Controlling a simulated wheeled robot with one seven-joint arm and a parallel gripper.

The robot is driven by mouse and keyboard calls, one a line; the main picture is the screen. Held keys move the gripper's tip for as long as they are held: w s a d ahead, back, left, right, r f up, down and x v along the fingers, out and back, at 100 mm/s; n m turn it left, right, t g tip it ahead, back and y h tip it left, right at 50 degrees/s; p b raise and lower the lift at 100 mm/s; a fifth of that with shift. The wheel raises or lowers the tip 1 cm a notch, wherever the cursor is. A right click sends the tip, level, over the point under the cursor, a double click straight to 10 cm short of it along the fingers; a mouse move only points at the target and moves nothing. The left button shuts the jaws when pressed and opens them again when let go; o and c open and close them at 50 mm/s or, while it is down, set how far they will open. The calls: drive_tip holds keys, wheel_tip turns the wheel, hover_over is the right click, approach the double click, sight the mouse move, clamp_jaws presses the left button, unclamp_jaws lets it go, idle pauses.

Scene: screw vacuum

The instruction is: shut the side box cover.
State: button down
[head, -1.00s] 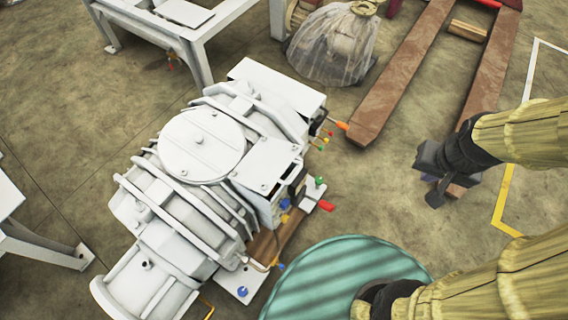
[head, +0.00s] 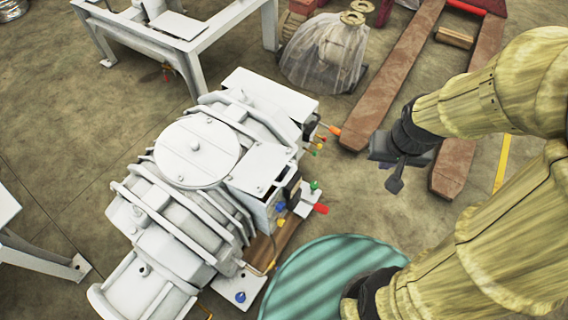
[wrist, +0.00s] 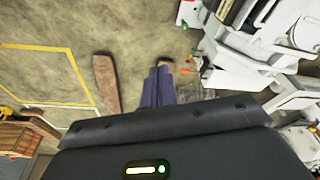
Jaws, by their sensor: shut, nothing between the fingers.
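The white screw vacuum pump (head: 190,190) stands left of centre in the head view. A small white side box (head: 266,208) is on its right flank, with a flat white plate (head: 258,168) on top and dark parts at its right edge. I cannot tell which panel is the cover or how far open it is. In the wrist view, the pump's white body (wrist: 265,50) is at upper right. My gripper (head: 395,186) is shut and empty, in the air right of the side box and apart from it. Its fingers (wrist: 160,68) show together in the wrist view.
Coloured knobs, including a red one (head: 320,208), stick out beside the box. A green round lid (head: 325,275) is at the front. Rusty forks (head: 395,75) and a plastic-wrapped object (head: 325,55) are behind. A white frame (head: 190,45) stands at back left. Bare floor separates gripper and pump.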

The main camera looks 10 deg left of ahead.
drive_tip(key=w+a+r+n+g+p, duration=0.1)
drive_tip(key=w+a+r+n+p, duration=0.2)
drive_tip(key=a+p, duration=0.2)
drive_tip(key=n+g+h+p, duration=0.3)
drive_tip(key=n+p, duration=0.8)
hover_over(286, 164)
drive_tip(key=s+a, duration=0.2)
drive_tip(key=a, duration=0.1)
drive_tip(key=shift+d+f, duration=0.1)
drive_tip(key=shift+d, duration=0.1)
drive_tip(key=shift+m, duration=0.3)
drive_tip(key=x, duration=1.4)
drive_tip(key=shift+w+a+b, duration=0.15)
drive_tip(key=shift+a+b, duration=0.05)
drive_tip(key=shift+b, duration=0.2)
drive_tip(key=shift+w+f, duration=0.1)
drive_tip(key=shift+w, duration=0.05)
